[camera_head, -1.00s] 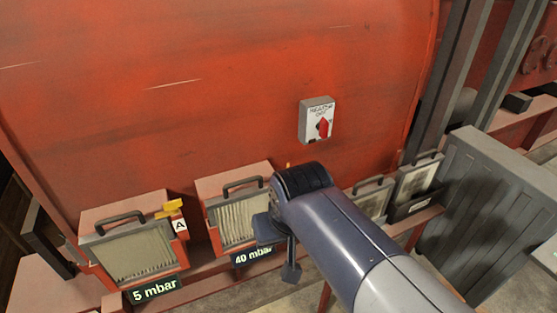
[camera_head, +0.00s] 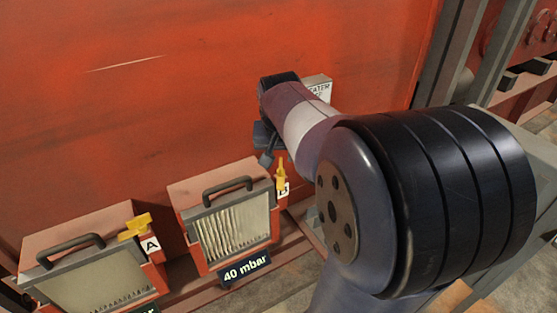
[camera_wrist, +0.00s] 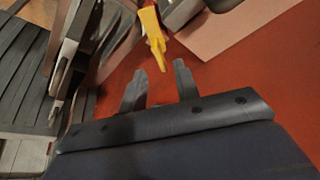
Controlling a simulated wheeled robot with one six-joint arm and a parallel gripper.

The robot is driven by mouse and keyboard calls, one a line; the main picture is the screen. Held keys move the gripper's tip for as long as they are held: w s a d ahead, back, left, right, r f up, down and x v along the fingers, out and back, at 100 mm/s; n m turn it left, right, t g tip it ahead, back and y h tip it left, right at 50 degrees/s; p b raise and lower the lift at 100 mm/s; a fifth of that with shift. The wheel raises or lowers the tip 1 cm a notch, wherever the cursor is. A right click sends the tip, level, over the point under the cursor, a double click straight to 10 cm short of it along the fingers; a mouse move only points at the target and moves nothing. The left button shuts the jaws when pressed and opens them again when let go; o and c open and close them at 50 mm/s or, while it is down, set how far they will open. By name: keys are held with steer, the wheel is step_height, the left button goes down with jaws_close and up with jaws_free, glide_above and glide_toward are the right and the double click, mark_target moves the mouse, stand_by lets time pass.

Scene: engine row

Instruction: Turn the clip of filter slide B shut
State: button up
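Filter slide B (camera_head: 232,222) is a pleated filter in a grey frame with a dark handle, in a red housing. Its yellow clip (camera_head: 281,176) stands upright at the top right corner, above a partly hidden white B label. My gripper (camera_head: 265,147) is just above and left of this clip, with nothing held. In the wrist view my gripper (camera_wrist: 160,80) is open, its two dark fingers apart. The yellow clip (camera_wrist: 151,32) is beyond them, its narrow tip showing near the gap between the fingertips. I cannot tell whether they touch.
Filter slide A (camera_head: 95,288) stands to the left, its yellow clip (camera_head: 135,226) lying sideways over the frame. A 40 mbar sign (camera_head: 245,269) hangs below slide B. A grey switch box (camera_head: 318,87) is partly hidden behind my arm. The large red wall (camera_head: 150,110) is close behind.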

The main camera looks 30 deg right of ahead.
mark_target(281, 164)
steer(key=shift+x, duration=2.25)
jaws_close()
